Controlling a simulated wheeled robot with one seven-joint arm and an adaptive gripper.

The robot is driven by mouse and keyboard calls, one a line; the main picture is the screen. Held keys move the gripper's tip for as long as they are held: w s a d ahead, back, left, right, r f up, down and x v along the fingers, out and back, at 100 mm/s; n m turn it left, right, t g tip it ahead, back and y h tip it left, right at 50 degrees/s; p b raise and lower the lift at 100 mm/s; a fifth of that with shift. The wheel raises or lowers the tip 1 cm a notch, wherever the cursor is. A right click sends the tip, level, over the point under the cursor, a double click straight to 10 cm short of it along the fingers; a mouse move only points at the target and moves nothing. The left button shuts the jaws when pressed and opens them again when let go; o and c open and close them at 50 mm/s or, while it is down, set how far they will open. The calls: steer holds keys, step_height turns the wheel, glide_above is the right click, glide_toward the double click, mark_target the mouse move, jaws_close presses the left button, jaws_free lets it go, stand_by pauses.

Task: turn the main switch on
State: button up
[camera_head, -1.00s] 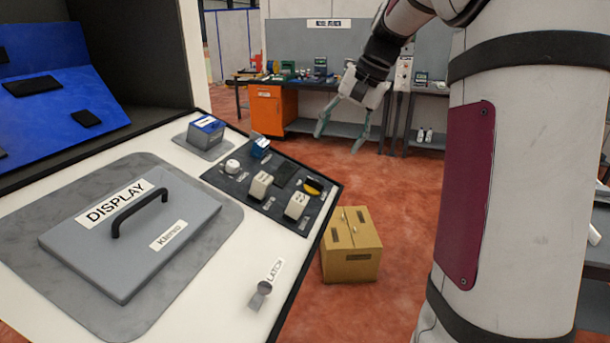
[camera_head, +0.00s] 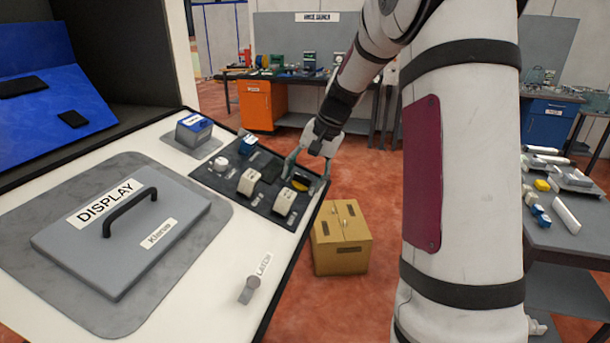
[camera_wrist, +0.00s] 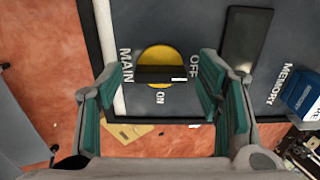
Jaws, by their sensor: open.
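The main switch is a round yellow knob (camera_wrist: 160,56) with a black bar handle (camera_wrist: 155,74) across it. In the wrist view the bar lies sideways, its white-marked end on the side of the OFF label (camera_wrist: 194,67). The ON label (camera_wrist: 161,97) is below the knob and the MAIN label (camera_wrist: 126,65) is to its left. The yellow knob also shows in the head view (camera_head: 300,185), partly hidden. My gripper (camera_head: 309,174) is open over it, one finger on each side in the wrist view (camera_wrist: 160,78). I cannot tell whether a finger touches it.
The dark switch panel (camera_head: 225,178) also carries two pale switches, a knob and a blue part. A grey display cover (camera_head: 130,245) with a handle lies to the left. A cardboard box (camera_head: 341,240) stands on the floor below the panel edge. A side table (camera_head: 560,240) holds several parts.

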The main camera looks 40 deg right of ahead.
steer(key=shift+c, duration=0.2)
steer(key=c, duration=1.1)
steer(key=shift+m, duration=0.3)
steer(key=m, duration=0.8)
steer(key=shift+m, duration=0.4)
steer(key=m, duration=0.4)
steer(key=shift+m, duration=2.2)
